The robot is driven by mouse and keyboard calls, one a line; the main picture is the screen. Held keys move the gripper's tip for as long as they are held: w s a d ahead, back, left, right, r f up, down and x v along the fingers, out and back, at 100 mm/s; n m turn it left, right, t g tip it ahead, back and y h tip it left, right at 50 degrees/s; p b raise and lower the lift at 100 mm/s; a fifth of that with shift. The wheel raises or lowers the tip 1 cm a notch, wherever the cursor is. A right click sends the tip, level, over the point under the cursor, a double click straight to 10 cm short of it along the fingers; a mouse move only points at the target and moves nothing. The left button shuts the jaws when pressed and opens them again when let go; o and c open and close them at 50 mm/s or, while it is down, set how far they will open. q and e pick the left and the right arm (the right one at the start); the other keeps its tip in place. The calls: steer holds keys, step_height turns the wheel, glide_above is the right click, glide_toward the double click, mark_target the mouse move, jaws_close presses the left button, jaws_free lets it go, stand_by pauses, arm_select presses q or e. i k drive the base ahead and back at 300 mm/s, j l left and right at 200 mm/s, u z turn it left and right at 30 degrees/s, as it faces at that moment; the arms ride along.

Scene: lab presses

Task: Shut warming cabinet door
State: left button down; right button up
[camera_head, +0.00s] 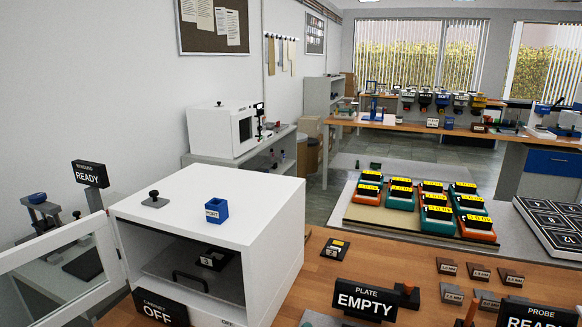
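The white warming cabinet (250,245) stands on the wooden bench at the front left, its open front facing the lower left. Its glass-paned door (57,272) is open, swung out to the left from the cabinet's left front edge. Inside, a dark shelf holds a small dark item with a pale label (212,260), and a black handle shape (190,280) shows near the opening. A black sign reading CABINET OFF (160,307) stands before the opening and hides part of its lower edge. Neither of my grippers is in view.
A blue labelled block (216,210) and a black knob (154,197) are on the cabinet top. A PLATE EMPTY sign (364,299) and several small dark blocks stand on the bench to the right. A READY sign (90,173) and a blue-topped device (38,208) are behind the door.

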mark_target(97, 223)
steer(key=k, duration=0.6)
steer(key=k+z, duration=0.2)
steer(key=z, duration=0.15)
steer(key=k+l+z, duration=0.1)
steer(key=k+z, duration=0.15)
steer(key=z, duration=0.15)
steer(key=k+l+z, duration=0.15)
steer(key=z, duration=0.2)
steer(key=j+z, duration=0.2)
steer(key=j, duration=0.5)
steer(key=k+j+z, duration=0.2)
steer(key=j, duration=0.5)
steer(key=j+z, duration=0.2)
steer(key=j, duration=0.55)
steer(key=k+j, duration=0.1)
steer(key=j, duration=0.55)
steer(key=k+j, duration=0.1)
steer(key=j, duration=0.55)
steer(key=k+j, duration=0.1)
steer(key=j, duration=0.6)
steer(key=k+j, duration=0.1)
steer(key=j, duration=0.55)
steer(key=k+j, duration=0.1)
steer(key=j, duration=0.55)
